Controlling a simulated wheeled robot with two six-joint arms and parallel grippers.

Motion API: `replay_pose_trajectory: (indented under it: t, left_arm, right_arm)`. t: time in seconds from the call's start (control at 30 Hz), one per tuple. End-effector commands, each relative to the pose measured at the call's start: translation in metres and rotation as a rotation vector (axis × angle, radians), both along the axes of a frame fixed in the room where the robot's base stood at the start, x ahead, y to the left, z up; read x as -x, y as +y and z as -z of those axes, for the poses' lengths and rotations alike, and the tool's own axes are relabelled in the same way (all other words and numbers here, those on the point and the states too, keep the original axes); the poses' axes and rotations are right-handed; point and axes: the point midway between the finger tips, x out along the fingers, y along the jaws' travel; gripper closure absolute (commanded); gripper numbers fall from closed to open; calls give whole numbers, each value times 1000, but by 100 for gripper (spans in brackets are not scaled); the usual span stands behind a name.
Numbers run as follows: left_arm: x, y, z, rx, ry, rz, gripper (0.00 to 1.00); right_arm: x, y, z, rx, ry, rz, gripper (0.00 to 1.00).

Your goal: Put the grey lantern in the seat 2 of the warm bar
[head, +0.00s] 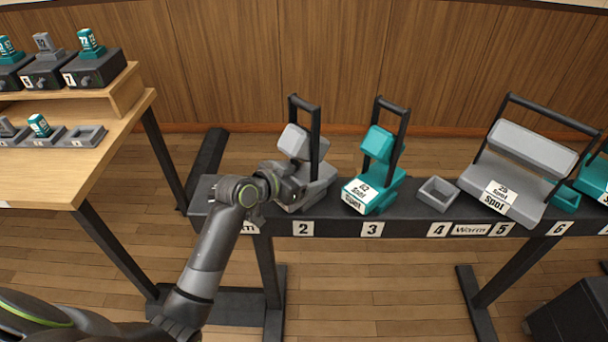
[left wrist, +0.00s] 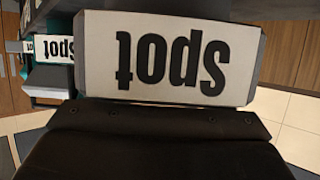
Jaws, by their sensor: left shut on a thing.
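The grey lantern (head: 318,172) has a tilted head and a tall dark yoke; it stands upright over the place marked 2 on the dark warm bar (head: 335,228). My left gripper (head: 292,187) is shut on its front lower part, and the gripper hides that part. Whether the lantern's base is fully down in seat 2 cannot be told, as the seat is covered. In the left wrist view a white "Spot" label (left wrist: 180,58) on the lantern shows upside down, close in front of the dark jaws. My right gripper is not in view.
A teal lantern (head: 375,182) stands close by at 3. Seat 4 (head: 438,193) is an empty grey tray. A wide grey lantern (head: 515,180) is at 5, with teal ones beyond. A wooden desk (head: 60,165) at left holds small lantern models.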

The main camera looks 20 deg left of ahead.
Motion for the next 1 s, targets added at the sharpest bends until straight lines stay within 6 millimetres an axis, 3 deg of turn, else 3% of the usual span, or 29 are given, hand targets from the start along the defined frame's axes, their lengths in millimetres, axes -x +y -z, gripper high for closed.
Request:
replay_pose_trajectory:
  t: [0.2, 0.23, 0.37, 0.73, 1.0]
  left_arm:
    - [-1, -1, -1, 2, -8, 1, 82]
    - [0, 0, 2, -1, 0, 0, 25]
    - [0, 0, 1, -1, 0, 0, 8]
    - [1, 1, -2, -1, 0, 0, 6]
    - [33, 20, -17, -5, -2, 0, 6]
  right_arm:
    - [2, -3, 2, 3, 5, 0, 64]
    - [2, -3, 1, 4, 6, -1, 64]
    - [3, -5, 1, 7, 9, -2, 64]
    - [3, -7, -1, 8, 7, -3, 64]
    - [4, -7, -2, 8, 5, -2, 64]
